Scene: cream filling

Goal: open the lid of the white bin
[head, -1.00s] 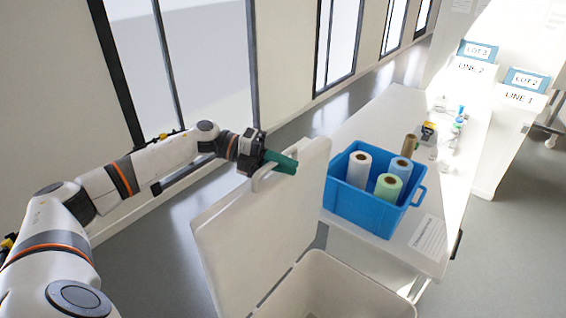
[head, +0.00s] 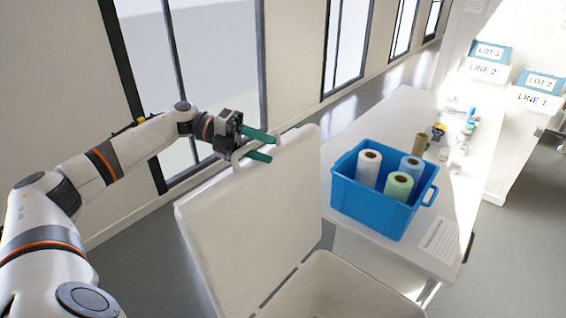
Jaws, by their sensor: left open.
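The white bin (head: 345,285) stands at the bottom middle of the head view, its top open. Its white lid (head: 255,220) stands raised and tilted back on the bin's left side, with a handle (head: 240,156) along its upper edge. My left gripper (head: 266,146) is at the lid's upper edge by the handle. Its two green fingers are spread apart, one above the other, and hold nothing. Whether a finger touches the handle is hard to tell. My right gripper is not in view.
A white table (head: 390,125) stands right of the bin. On it are a blue crate (head: 365,203) with several rolls, a paper sheet (head: 440,238) and small items farther back. White LINE boxes (head: 525,100) stand at the far right. A windowed wall runs along the left.

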